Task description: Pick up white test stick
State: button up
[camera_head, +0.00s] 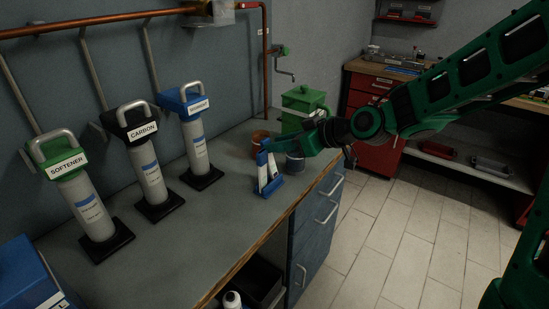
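A small blue holder (269,189) stands on the grey counter near its front edge. White stick-like pieces (263,174) show upright in it; I cannot tell exactly how many or which is the test stick. My gripper (302,144) is at the end of my green arm, above and to the right of the holder. It is small and partly turned away, so I cannot see whether its fingers are open or whether they touch anything.
Softener (84,200), carbon (147,172) and sediment (195,148) filter cylinders stand at the left. A green container (303,101), a reddish-brown can (260,139) and a grey can (295,162) stand behind or beside the holder. The counter front is clear.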

aim_at(270, 161)
jog(key=shift+x, duration=2.75)
jog(key=shift+r, duration=0.1)
jog(key=c, duration=0.7)
